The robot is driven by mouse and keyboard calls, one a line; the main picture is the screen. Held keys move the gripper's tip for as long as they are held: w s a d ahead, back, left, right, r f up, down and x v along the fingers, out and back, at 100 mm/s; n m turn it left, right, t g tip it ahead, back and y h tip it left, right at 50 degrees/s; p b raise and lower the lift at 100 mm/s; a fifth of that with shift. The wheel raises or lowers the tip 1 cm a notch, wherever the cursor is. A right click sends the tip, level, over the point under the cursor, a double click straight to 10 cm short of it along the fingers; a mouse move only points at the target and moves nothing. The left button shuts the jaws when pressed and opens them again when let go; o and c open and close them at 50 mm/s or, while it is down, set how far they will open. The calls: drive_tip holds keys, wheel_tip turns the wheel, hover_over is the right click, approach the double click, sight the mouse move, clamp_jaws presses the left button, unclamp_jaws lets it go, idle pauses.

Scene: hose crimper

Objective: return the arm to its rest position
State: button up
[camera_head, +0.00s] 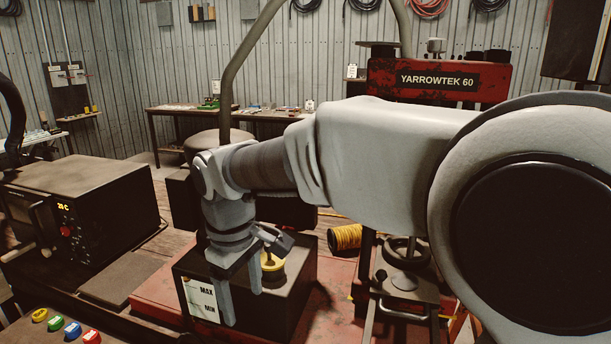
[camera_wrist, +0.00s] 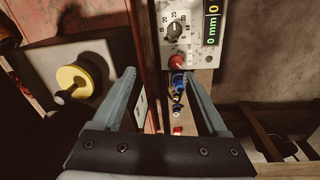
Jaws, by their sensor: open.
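My gripper (camera_head: 240,306) hangs fingers-down in the head view, at the end of my bent arm. It overlaps the dark tank (camera_head: 290,300) with the MAX/MIN label and yellow cap. In the wrist view my gripper (camera_wrist: 160,76) has its fingers spread, with nothing held between them. The tank's yellow cap (camera_wrist: 79,82) is left of the fingers there. A control panel (camera_wrist: 200,52) with a dial, a red knob and a "0 mm" display lies beyond the fingertips. My arm spans the head view and hides part of the red YARROWTEK 60 machine (camera_head: 490,93).
A dark box with a temperature display (camera_head: 110,210) stands at left. Coloured buttons (camera_head: 73,330) are at the lower left. A yellow spool (camera_head: 345,238) and a metal clamp-like fixture (camera_head: 405,290) are near the tank. A workbench (camera_head: 180,112) stands by the back wall.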

drive_tip(key=s+d+r+m+t, duration=0.1)
drive_tip(key=s+d+r+m, duration=0.15)
drive_tip(key=d, duration=0.55)
drive_tip(key=s+d+r+m+t, duration=0.1)
drive_tip(key=s+d+r+m, duration=0.1)
drive_tip(key=d+m, duration=0.35)
drive_tip(key=s+d+f+m+t, duration=0.2)
drive_tip(key=s+d+m, duration=0.2)
drive_tip(key=s+d, duration=0.5)
drive_tip(key=shift+s+d+f+m+t, duration=0.2)
drive_tip(key=shift+d+m+t, duration=0.1)
drive_tip(key=shift+d, duration=1.15)
